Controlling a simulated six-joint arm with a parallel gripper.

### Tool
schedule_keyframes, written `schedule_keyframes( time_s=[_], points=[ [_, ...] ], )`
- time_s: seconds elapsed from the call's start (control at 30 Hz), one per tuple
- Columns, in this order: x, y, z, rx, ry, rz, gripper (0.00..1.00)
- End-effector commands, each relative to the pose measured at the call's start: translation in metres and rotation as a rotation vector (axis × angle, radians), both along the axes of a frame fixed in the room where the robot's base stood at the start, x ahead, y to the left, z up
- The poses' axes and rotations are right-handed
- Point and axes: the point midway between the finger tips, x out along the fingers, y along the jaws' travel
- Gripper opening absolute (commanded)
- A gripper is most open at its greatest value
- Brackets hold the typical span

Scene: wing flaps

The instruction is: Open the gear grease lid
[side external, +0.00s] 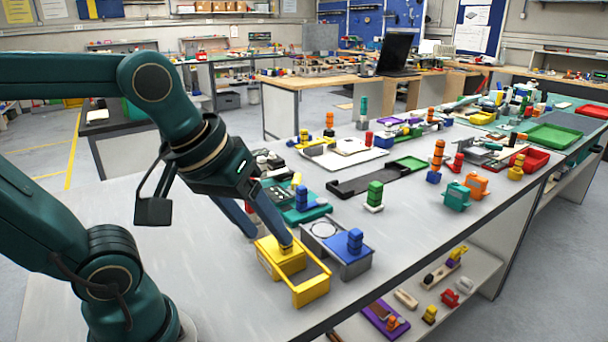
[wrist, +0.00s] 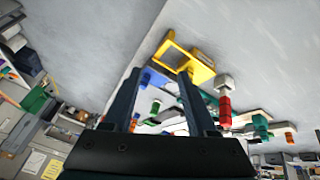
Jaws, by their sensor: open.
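A yellow box (side external: 312,292) stands near the front edge of the bench, with a yellow block-like lid piece (side external: 279,262) on its left part and an open-looking bay on its right. It also shows in the wrist view (wrist: 196,70). A grey box (side external: 356,269) with a stacked blue knob (side external: 355,241) is just behind and right of it. I cannot read which one holds gear grease. My gripper (side external: 268,239) is open, pointing down at the yellow box. One finger overlaps the lid piece in the picture; contact cannot be told. The fingers also show in the wrist view (wrist: 159,75).
A teal tray-like part with a blue stack (side external: 302,200) is close behind my gripper. A green stack (side external: 375,194) stands right of it, and a dark flat tray (side external: 376,180) lies behind. The bench is clear left of the yellow box.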

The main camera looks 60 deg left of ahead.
Motion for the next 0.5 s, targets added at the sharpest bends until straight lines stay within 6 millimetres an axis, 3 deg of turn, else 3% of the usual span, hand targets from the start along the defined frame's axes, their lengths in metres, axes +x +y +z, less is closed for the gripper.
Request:
schedule_keyframes(
  time_s=[0.27,0.5],
  points=[
    [0.047,0.028,0.001,-0.168,0.133,0.496,0.57],
    [0.085,0.067,-0.027,-0.254,0.267,0.891,0.57]
  ],
)
